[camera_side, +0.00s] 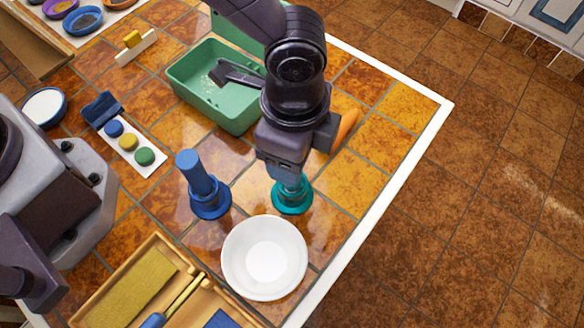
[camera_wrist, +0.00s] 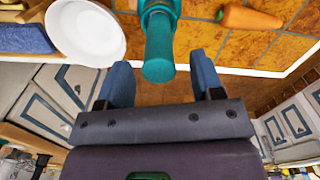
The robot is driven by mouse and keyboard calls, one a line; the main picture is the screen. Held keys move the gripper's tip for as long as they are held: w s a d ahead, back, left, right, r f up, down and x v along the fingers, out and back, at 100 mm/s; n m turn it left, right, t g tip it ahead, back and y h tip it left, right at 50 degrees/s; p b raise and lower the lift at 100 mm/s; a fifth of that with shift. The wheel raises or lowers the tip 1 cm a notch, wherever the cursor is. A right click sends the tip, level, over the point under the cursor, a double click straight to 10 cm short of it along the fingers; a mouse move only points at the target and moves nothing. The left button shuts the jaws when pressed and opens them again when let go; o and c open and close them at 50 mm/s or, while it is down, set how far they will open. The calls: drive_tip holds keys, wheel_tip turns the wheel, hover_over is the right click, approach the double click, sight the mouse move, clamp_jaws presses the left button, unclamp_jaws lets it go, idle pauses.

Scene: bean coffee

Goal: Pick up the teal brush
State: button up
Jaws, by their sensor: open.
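The teal brush (camera_side: 292,197) stands upright on the tiled table, with its round base visible and its upper part hidden behind my gripper (camera_side: 287,176) in the side view. In the wrist view the teal brush (camera_wrist: 160,40) shows its handle end toward the camera. My gripper (camera_wrist: 159,62) is open, with one blue finger on each side of the handle's line. The handle end lies at or just beyond the fingertips, and no finger visibly touches it.
A white bowl (camera_side: 265,258) is close in front of the brush. A similar blue upright tool (camera_side: 207,187) stands to its left. A green box (camera_side: 206,92) and an orange carrot (camera_side: 347,124) lie behind. The table's white edge (camera_side: 379,197) is to the right.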

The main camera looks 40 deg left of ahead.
drive_tip(key=shift+a+f, duration=0.1)
drive_tip(key=shift+f, duration=1.9)
drive_tip(key=c, duration=1)
wheel_tip(320, 180, up, 10)
drive_tip(key=shift+r, duration=0.1)
